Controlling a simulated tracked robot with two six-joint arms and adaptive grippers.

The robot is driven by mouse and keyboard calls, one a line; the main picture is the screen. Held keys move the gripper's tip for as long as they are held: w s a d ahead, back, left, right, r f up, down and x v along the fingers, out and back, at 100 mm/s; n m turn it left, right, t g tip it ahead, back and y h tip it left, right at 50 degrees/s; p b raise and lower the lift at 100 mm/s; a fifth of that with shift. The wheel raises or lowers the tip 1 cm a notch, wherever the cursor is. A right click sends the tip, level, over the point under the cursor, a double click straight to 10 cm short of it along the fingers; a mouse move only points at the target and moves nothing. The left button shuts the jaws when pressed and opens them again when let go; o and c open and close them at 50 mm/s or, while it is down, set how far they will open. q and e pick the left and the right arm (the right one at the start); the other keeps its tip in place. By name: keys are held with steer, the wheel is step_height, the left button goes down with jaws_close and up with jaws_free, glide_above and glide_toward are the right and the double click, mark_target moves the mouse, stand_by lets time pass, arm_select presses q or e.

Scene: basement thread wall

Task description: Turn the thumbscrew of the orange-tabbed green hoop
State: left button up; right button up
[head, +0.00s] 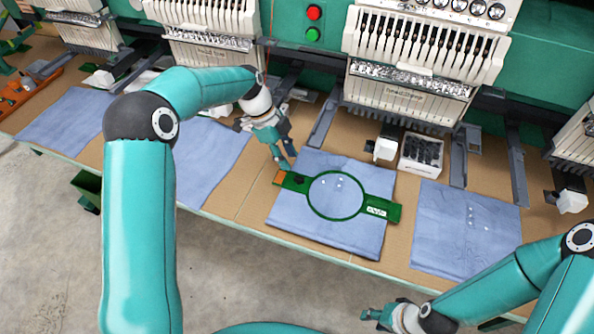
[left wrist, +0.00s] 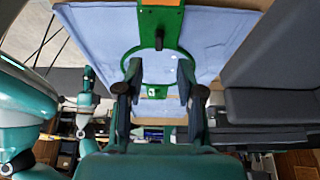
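The green hoop (head: 312,207) lies flat on a blue cloth (head: 340,238). Its orange tab (head: 280,178) is at the left end, and a dark thumbscrew (head: 298,180) sits between tab and ring. In the left wrist view the orange tab (left wrist: 160,3) is at the top edge, with the thumbscrew (left wrist: 159,40) below it. My left gripper (head: 289,160) is above the hoop's tab end, fingers pointing down. In the left wrist view its fingers (left wrist: 158,72) are apart with nothing between them. My right gripper (head: 372,319) is at the bottom, away from the hoop; its finger gap is unclear.
More blue cloths lie on the tan table, one at the right (head: 465,230) and others at the left. Embroidery machine heads (head: 425,60) and grey arms line the back. An orange tray (head: 20,95) is far left.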

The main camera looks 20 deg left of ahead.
mark_target(298, 177)
arm_select(q)
steer(key=p+x, duration=0.1)
steer(key=x, duration=0.6)
steer(key=shift+f+p, duration=0.15)
steer(key=shift+p, duration=0.15)
jaws_close()
